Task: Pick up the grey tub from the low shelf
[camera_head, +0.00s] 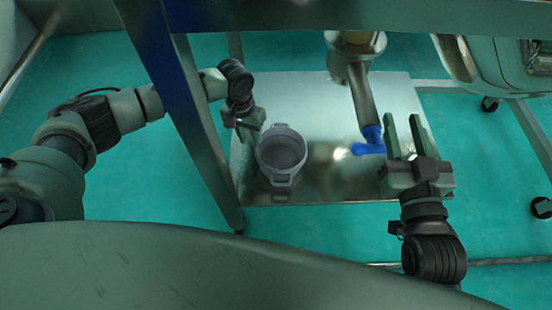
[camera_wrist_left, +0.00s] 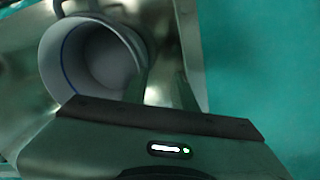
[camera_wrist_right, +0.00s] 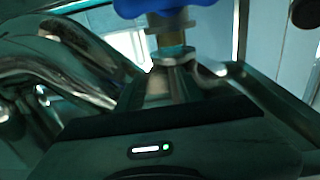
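The grey tub (camera_head: 265,158) stands upright on the low metal shelf (camera_head: 340,188), with a lug on its near side and one on its far side. It looks empty. My left gripper (camera_head: 252,130) is low beside the tub's upper left rim. In the left wrist view the tub (camera_wrist_left: 50,62) is left of the fingers (camera_wrist_left: 166,85), which look apart with a narrow gap showing shelf between them. Whether a finger touches the tub wall is unclear. My right gripper (camera_head: 402,130) is open and empty, its fingers pointing away from me, right of the blue-handled valve.
A metal outlet pipe with a blue valve handle (camera_head: 368,148) hangs over the shelf, right of the tub and close to my right gripper. A steel frame leg (camera_head: 207,140) stands left of the tub, beside my left arm. Green floor surrounds the shelf.

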